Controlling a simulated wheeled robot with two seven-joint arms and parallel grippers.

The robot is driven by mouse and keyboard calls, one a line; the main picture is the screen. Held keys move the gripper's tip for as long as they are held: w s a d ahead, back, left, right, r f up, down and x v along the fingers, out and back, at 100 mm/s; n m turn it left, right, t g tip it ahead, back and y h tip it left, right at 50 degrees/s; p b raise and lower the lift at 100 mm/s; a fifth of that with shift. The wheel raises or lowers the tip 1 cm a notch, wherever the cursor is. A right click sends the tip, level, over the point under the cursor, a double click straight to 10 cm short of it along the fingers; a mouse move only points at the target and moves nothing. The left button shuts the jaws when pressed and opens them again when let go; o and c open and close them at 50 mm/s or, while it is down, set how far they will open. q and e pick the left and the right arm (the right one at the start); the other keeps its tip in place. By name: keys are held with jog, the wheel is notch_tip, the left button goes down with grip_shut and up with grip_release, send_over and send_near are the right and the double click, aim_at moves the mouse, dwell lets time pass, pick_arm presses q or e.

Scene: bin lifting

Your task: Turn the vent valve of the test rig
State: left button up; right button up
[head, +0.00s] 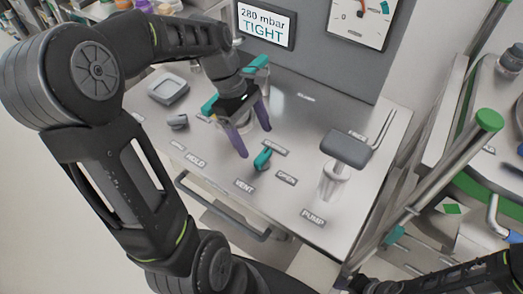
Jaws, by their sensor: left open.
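The test rig (360,205) is a light metal bench top with a grey upright panel behind it. The vent valve (263,159) has a small teal handle and sits between the VENT and OPEN labels, towards the front. My left gripper (254,141) has purple fingers pointing down, spread apart with no object clearly held. It is just behind and above the teal handle, and I cannot tell whether a finger touches it. A clear round vessel is partly hidden behind the fingers. My right arm shows at the bottom right; its gripper is not visible.
The display (265,25) reads 280 mbar TIGHT, beside a dial gauge (360,18). A pump (335,183) with a grey top stands right of the valve. A grey knob (178,122) and square tray (168,89) are at left. A green-capped post (488,120) rises at right.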

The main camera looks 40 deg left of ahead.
aim_at(262, 155)
pick_arm(q)
jog(key=x, duration=0.6)
jog(key=shift+d+f, duration=0.1)
jog(key=c, duration=1.4)
